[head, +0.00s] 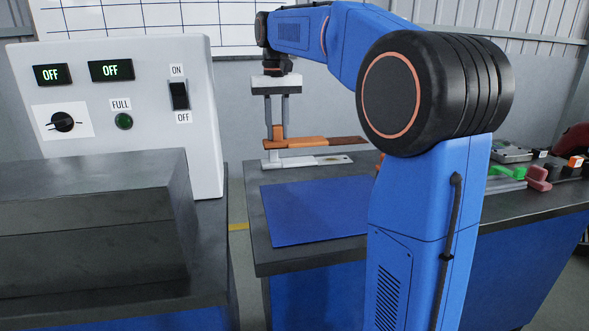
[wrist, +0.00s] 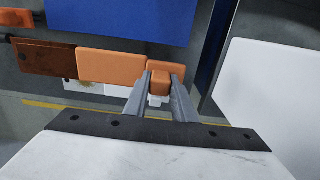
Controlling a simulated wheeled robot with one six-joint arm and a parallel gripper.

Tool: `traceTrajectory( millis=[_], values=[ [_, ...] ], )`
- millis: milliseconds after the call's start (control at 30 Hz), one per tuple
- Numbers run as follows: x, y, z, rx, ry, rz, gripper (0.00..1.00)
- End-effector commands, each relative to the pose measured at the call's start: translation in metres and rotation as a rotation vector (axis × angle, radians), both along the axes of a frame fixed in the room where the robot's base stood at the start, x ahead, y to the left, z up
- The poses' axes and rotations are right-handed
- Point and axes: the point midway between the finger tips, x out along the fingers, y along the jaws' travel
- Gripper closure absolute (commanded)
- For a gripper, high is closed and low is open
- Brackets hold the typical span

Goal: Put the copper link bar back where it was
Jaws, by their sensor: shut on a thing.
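The copper link bar (head: 295,143) is orange, with a darker brown far end on the right in the head view. My gripper (head: 277,128) points down and is shut on the orange block at the bar's left end. In the wrist view the block sits between the fingertips (wrist: 160,84), and the bar (wrist: 120,65) runs left to its brown end. The bar looks level. A pale bar-shaped piece (head: 322,160) lies just below it on the bench; I cannot tell whether they touch.
A blue mat (head: 315,212) lies on the bench in front of the bar. A grey control panel (head: 140,155) with two OFF displays stands to the left. Small parts, including a green one (head: 507,172), lie at the right of the bench.

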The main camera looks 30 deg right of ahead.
Motion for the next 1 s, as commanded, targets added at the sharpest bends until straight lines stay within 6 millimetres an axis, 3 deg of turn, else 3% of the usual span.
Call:
traceTrajectory(
  millis=[133, 400, 667, 1000],
  values=[
    [-0.001, -0.005, -0.009, 0.0, 0.0, -0.012, 1.0],
    [-0.001, -0.005, -0.049, 0.0, 0.001, -0.012, 1.0],
    [-0.001, -0.005, -0.064, 0.0, 0.0, -0.011, 1.0],
    [-0.001, -0.005, -0.1, 0.0, -0.001, -0.011, 1.0]
  ],
)
